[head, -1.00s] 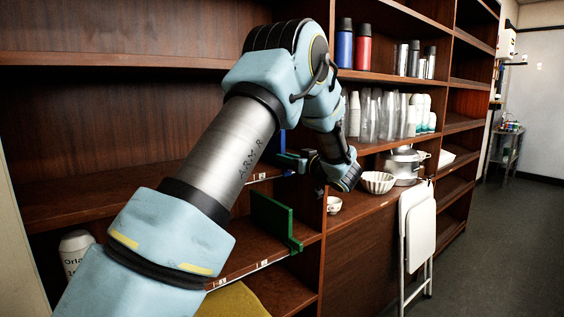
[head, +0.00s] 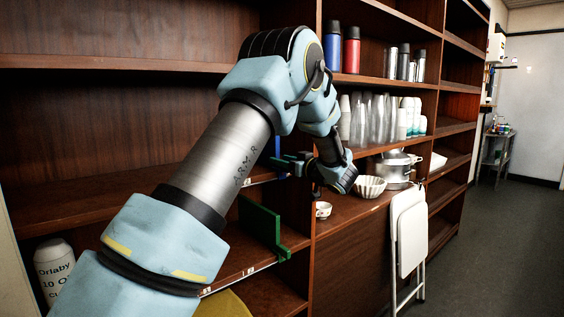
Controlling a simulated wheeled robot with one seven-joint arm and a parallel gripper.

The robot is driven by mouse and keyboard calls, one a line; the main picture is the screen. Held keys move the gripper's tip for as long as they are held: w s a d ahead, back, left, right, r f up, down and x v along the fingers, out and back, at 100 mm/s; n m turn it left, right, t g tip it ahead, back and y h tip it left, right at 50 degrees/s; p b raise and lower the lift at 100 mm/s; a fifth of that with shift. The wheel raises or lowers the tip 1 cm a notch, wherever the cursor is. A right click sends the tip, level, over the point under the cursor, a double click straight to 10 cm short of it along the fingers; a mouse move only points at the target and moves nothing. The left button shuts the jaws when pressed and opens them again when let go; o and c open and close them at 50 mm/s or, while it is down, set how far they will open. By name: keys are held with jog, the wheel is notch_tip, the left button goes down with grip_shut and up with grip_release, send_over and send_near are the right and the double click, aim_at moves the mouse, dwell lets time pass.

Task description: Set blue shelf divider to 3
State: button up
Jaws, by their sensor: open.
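The blue shelf divider (head: 277,146) shows only as a narrow blue strip behind my arm, above the middle shelf's front edge; most of it is hidden. My gripper (head: 284,164) is at that shelf edge, close to the blue divider, with its dark fingers pointing left. It is open. Whether it touches the divider cannot be told. A numbered strip (head: 259,181) on the shelf edge is mostly covered by my arm, so the divider's number cannot be read.
A green divider (head: 262,228) stands on the shelf below, over another marked edge strip (head: 236,275). An upright panel (head: 316,250) is right of my gripper. A small white cup (head: 323,209), a fluted bowl (head: 369,187) and pots (head: 393,170) stand beyond. A folded white chair (head: 408,235) leans there.

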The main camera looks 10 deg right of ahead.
jog(key=shift+s+a, duration=0.1)
jog(key=shift+s+f, duration=0.1)
jog(key=shift+s, duration=0.1)
jog(key=b+v, duration=0.4)
jog(key=v, duration=0.6)
jog(key=shift+s, duration=0.15)
